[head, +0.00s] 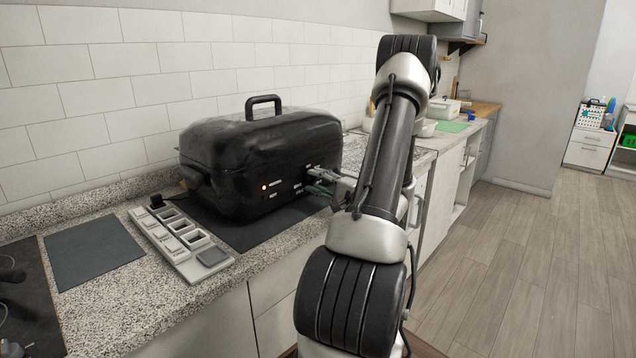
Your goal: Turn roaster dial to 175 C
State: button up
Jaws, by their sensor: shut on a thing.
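The black roaster (245,160) stands on a dark mat on the granite counter, its lid on and its handle on top. A small red light (264,187) glows on its front, with white labels too small to read. My gripper (312,178) is at the right part of the roaster's front, where the dial would be, and its fingers are closed there. The dial itself is hidden by the fingers, so its setting cannot be read. My arm comes in from the right and covers part of the counter behind.
A pale tray with several compartments (180,245) lies left of the roaster near the counter edge. A dark flat mat (92,250) lies farther left. Beyond my arm are a green board (453,127) and white containers. The wooden floor (500,240) at right is clear.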

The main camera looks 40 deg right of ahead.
jog(key=m+h, duration=0.1)
jog(key=m, duration=1.1)
jog(key=shift+a+h, duration=0.1)
jog(key=shift+h, duration=0.2)
jog(key=m, duration=0.4)
jog(key=shift+h, duration=0.3)
jog(key=m, duration=0.7)
jog(key=shift+m+g+h, duration=0.3)
jog(key=shift+m+h, duration=0.1)
jog(key=m, duration=0.3)
jog(key=shift+r+m, duration=0.1)
jog(key=shift+m, duration=0.2)
jog(key=shift+m+g, duration=0.3)
jog(key=shift+m, duration=1.4)
jog(key=o, duration=1)
